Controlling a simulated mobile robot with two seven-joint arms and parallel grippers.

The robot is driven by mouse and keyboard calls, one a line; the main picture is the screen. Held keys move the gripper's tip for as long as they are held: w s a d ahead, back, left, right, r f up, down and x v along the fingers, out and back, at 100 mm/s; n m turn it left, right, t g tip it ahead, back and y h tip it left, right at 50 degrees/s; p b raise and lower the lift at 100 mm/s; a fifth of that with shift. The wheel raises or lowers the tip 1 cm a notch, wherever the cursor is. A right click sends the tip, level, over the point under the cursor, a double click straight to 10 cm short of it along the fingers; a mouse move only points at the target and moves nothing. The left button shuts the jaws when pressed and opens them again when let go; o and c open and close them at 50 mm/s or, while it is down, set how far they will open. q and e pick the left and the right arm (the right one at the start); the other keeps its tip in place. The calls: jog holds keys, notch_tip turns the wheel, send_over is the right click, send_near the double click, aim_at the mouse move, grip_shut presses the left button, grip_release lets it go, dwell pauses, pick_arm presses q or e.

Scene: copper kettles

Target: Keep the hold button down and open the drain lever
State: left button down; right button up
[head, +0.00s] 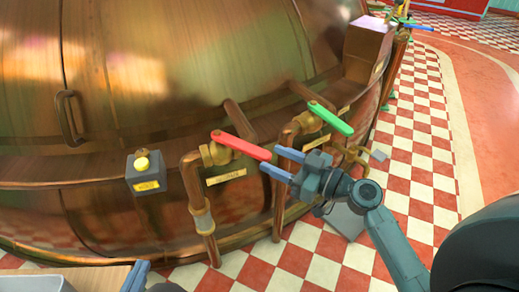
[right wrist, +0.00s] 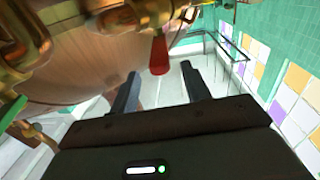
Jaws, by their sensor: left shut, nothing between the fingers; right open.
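The hold button is a yellow knob (head: 142,164) on a small dark box at the left of the copper kettle, with a yellow label on its front. Nothing touches it. A red lever (head: 240,145) sticks out to the right from a brass valve, above a yellow tag too blurred to read surely. My right gripper (head: 276,163) is open at the red lever's free end. In the right wrist view the red lever's tip (right wrist: 160,56) lies just beyond and between the open fingers (right wrist: 159,86). My left gripper (head: 136,274) is shut and empty at the bottom edge, below the button box.
A green lever (head: 330,118) sits on a second valve, to the right of the red one. Copper pipes (head: 202,212) run down below the valves. The curved kettle wall (head: 190,60) stands behind. Checkered floor (head: 420,150) is open at the right.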

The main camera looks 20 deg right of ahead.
aim_at(260, 151)
jog(key=x, duration=0.5)
grip_shut()
dwell(0.5)
